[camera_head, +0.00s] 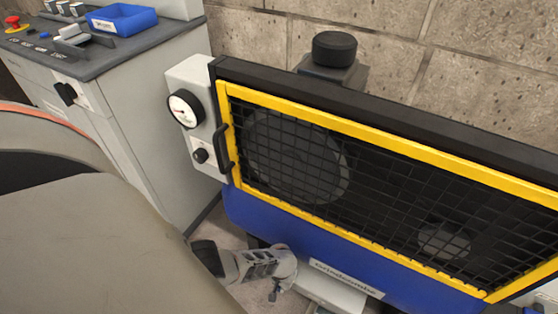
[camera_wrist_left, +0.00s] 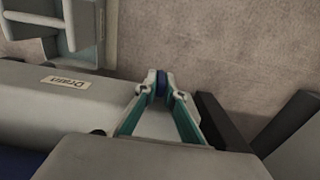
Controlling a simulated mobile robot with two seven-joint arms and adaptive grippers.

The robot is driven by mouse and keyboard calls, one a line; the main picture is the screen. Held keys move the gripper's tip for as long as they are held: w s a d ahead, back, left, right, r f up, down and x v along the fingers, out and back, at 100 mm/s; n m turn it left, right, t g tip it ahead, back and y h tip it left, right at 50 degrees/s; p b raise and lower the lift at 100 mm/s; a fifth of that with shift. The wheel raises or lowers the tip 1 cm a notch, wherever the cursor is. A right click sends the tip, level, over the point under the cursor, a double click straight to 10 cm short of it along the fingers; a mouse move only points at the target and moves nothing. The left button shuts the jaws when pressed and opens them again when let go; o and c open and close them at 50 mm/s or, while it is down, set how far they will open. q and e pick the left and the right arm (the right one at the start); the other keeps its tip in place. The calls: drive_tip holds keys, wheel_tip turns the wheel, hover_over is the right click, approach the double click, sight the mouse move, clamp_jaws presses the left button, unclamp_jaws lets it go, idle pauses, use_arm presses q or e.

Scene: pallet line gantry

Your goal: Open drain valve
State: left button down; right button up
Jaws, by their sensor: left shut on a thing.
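My left gripper (camera_head: 284,268) reaches in low under the left end of the caged blue machine in the head view. In the left wrist view its two fingertips (camera_wrist_left: 161,92) are shut on a small blue part, the drain valve handle (camera_wrist_left: 161,81), and only a narrow piece of it shows between the pads. A "Drain" label (camera_wrist_left: 67,82) is on the pale grey body to the left of the fingers. The valve is hidden in the head view, and how far it is turned cannot be told. My right gripper is in neither view.
The machine has a yellow-framed mesh guard (camera_head: 370,127) and a blue lower body (camera_head: 300,235). A pressure gauge (camera_head: 185,109) and black knob sit on its left box. A grey control cabinet (camera_head: 130,100) with a blue tray (camera_head: 122,19) stands left. A dark block (camera_wrist_left: 222,122) is close right of the fingers.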

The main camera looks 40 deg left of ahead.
use_arm(q)
drive_tip(key=shift+s+f, duration=0.1)
drive_tip(key=shift+s, duration=0.05)
drive_tip(key=c, duration=2.1)
unclamp_jaws()
drive_tip(key=shift+c, duration=0.2)
wheel_tip(320, 180, up, 12)
drive_tip(key=shift+d, duration=0.1)
